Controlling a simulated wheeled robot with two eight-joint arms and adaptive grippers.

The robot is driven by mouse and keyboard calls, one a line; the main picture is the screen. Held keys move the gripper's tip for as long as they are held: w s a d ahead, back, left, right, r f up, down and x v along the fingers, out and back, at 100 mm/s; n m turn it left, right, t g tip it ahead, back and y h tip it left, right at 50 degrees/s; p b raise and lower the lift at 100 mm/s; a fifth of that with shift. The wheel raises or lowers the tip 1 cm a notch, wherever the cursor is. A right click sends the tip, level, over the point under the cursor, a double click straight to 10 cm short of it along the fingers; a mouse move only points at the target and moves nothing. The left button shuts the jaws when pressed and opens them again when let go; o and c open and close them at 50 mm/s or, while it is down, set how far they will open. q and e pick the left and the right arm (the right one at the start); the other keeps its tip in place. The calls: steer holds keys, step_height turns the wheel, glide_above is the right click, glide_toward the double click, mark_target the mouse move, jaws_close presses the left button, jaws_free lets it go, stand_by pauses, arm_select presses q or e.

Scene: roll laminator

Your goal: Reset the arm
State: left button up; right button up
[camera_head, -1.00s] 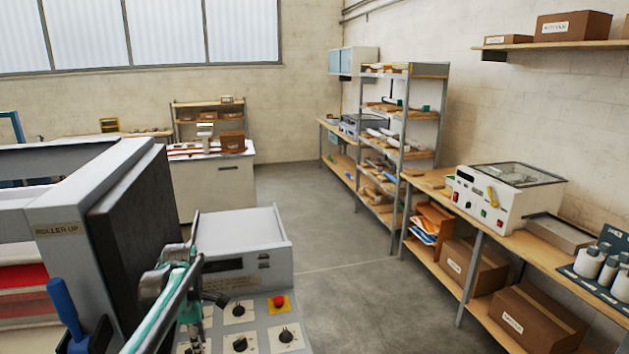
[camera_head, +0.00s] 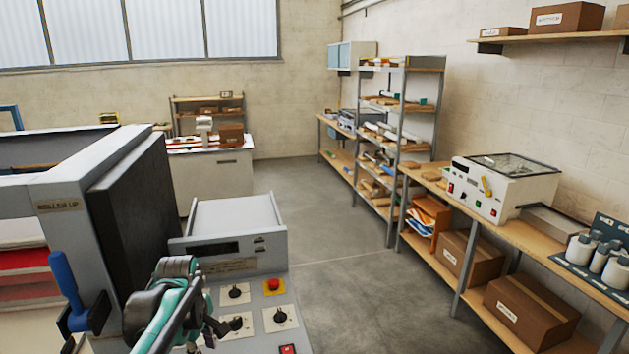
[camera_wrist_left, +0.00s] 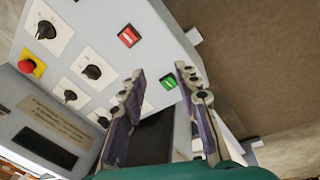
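My left arm (camera_head: 165,308) reaches over the laminator's control panel (camera_head: 252,306) at the bottom of the head view. In the left wrist view my left gripper (camera_wrist_left: 163,86) has its two fingers apart with nothing held between them. Its fingers point over the panel, near the green button (camera_wrist_left: 169,81) and the red button (camera_wrist_left: 129,36). Black knobs (camera_wrist_left: 93,72) and a red emergency button (camera_wrist_left: 26,66) on a yellow plate lie to the left there. In the head view, the arm hides part of the panel. My right gripper is in neither view.
The laminator's grey side housing (camera_head: 70,205), with a blue lever (camera_head: 66,285), stands left of the arm. A box-shaped unit (camera_head: 235,225) rises behind the panel. Open floor (camera_head: 330,270) lies to the right, before a wooden bench (camera_head: 520,240) along the wall.

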arm_select(q)
steer(key=s+d+f+m+t+b, duration=0.2)
steer(key=s+d+f+m+b, duration=0.1)
steer(key=s+f+m, duration=0.3)
steer(key=s+d+f+m+t+b, duration=0.3)
steer(key=s+d+f+m+b, duration=0.1)
steer(key=s+m, duration=0.5)
step_height(320, 180, down, 2)
steer(key=shift+s+f+m+b, duration=0.15)
steer(key=shift+s+m+b, duration=0.15)
steer(key=shift+s+b, duration=0.35)
